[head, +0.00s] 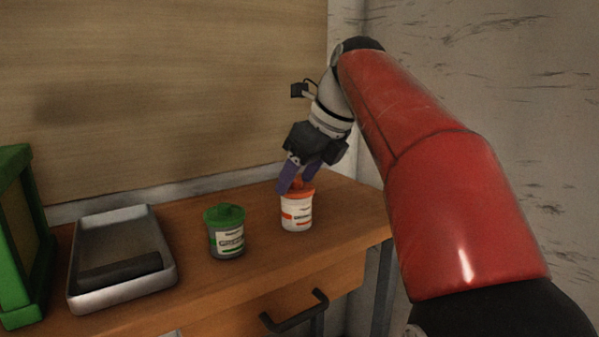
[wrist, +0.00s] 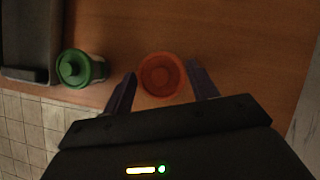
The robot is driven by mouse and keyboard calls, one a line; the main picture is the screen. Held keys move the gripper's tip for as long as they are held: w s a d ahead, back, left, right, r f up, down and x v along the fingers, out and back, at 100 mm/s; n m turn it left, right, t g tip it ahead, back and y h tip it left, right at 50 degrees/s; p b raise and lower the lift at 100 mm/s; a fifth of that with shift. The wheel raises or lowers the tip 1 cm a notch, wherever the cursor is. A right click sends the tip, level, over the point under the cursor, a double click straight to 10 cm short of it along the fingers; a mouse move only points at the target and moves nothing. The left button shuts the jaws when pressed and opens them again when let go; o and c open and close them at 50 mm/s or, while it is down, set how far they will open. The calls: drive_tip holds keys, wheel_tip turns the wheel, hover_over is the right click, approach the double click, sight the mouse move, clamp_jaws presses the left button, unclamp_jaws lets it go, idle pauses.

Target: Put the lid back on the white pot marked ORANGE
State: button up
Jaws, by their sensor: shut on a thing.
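The white pot (head: 297,216) with orange markings stands upright on the wooden bench, near its right end. The orange lid (head: 301,190) is at the top of this pot, with no clear gap between them; I cannot tell if it is fully seated. In the wrist view the round orange lid (wrist: 161,75) lies between my two purple fingers and hides the pot below. My gripper (head: 297,184) points down at a slant over the pot and is shut on the lid; it also shows in the wrist view (wrist: 163,72).
A grey pot with a green lid (head: 225,215) stands just left of the white pot. A grey metal tray (head: 165,230) lies further left, then a green frame (head: 12,230). A drawer handle (head: 296,312) sticks out at the bench front. A wall stands behind.

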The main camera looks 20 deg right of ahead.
drive_tip(key=o, duration=1.4)
drive_tip(key=shift+c, duration=0.2)
drive_tip(key=shift+r+p, duration=0.35)
drive_tip(key=shift+r, duration=3.15)
clamp_jaws()
